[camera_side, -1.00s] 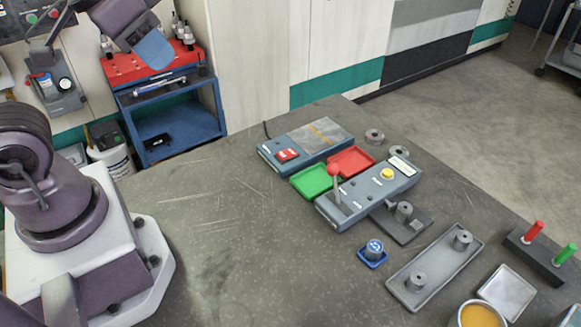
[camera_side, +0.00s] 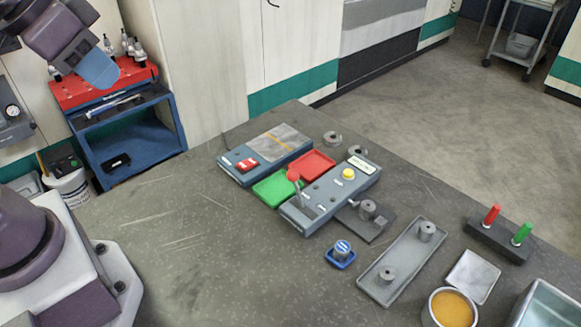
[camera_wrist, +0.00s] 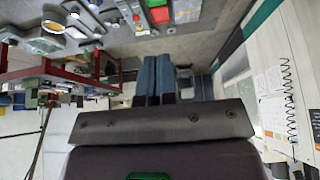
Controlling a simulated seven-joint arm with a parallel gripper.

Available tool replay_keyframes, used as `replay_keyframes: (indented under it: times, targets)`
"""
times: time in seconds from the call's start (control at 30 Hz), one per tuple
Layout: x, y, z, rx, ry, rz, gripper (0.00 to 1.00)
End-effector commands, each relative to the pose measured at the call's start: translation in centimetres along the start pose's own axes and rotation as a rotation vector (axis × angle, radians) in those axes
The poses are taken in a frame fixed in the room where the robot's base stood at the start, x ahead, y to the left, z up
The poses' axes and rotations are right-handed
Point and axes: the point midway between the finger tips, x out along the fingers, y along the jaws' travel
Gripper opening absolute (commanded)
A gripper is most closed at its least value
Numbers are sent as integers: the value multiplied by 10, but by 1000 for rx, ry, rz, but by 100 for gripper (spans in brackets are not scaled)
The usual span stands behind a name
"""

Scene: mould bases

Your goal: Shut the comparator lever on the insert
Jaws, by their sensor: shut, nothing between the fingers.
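The comparator (camera_side: 325,199) is a long blue-grey box in the middle of the table in the side view. Its lever (camera_side: 294,178) has a red ball knob and stands up from the box's near left end. A yellow button is at the other end. A grey cylindrical insert (camera_side: 367,209) sits on a dark plate against the comparator's right side. My gripper (camera_side: 100,78) is shut and empty, high at the upper left, well away from the comparator. Its blue fingers (camera_wrist: 156,78) are together in the wrist view.
A green tray (camera_side: 270,190) and a red tray (camera_side: 318,162) lie behind the comparator. A grey tray (camera_side: 372,281) holding two cylinders, a blue-based piece (camera_side: 341,253) and an orange-filled cup (camera_side: 452,306) are nearer. The table's left part is clear.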

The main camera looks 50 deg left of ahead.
Motion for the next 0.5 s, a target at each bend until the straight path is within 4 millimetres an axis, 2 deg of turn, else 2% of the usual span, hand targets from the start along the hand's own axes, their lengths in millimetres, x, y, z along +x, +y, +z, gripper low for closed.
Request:
replay_keyframes:
  times: [0.27,0.5]
  targets:
    - [28,-10,-1,-51,-145,-25,0]
    - [72,-18,-24,-136,-315,3,0]
